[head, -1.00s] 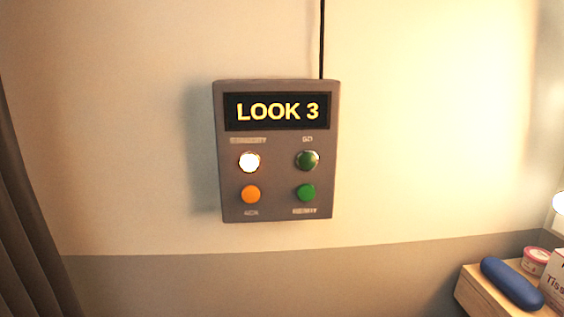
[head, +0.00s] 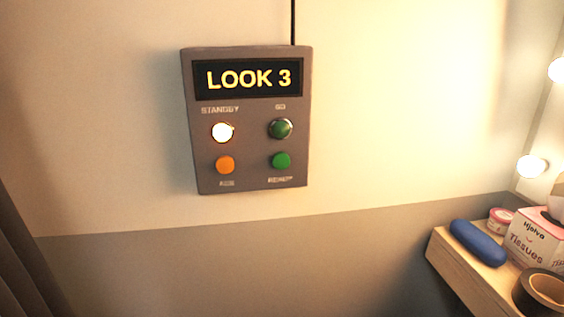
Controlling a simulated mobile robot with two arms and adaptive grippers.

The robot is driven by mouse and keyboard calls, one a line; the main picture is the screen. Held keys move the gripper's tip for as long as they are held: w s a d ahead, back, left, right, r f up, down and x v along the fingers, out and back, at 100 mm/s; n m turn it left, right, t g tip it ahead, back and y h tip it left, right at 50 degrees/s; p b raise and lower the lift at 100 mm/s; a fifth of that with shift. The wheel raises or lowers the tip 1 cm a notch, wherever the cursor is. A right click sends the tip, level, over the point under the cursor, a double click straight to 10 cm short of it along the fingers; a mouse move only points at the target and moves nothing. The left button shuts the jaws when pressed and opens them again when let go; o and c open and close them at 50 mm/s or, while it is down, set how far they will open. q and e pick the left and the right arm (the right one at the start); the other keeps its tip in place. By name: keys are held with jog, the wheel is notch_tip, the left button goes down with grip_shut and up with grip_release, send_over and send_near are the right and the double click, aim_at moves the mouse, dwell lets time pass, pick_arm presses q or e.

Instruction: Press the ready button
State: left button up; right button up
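A grey control panel (head: 249,180) hangs on the wall, a little left of centre in the head view. Its dark display (head: 248,78) reads "LOOK 3" in yellow. At its lower right is the green ready button (head: 281,160), with a blurred label below that seems to read "READY". Above it is a darker green dome (head: 281,128) under a "GO" label. At the left a white lit lamp (head: 222,132) sits under "STANDBY", and an orange button (head: 225,165) sits below it. Neither of my grippers is in view.
A wooden shelf (head: 440,247) at the lower right holds a blue case (head: 478,242), a pink-and-white tin (head: 500,220), a tissue box (head: 533,240) and a dark roll (head: 541,292). Lit bulbs (head: 532,166) are at the right edge. A dark curtain (head: 22,265) hangs at the left. The wall around the panel is clear.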

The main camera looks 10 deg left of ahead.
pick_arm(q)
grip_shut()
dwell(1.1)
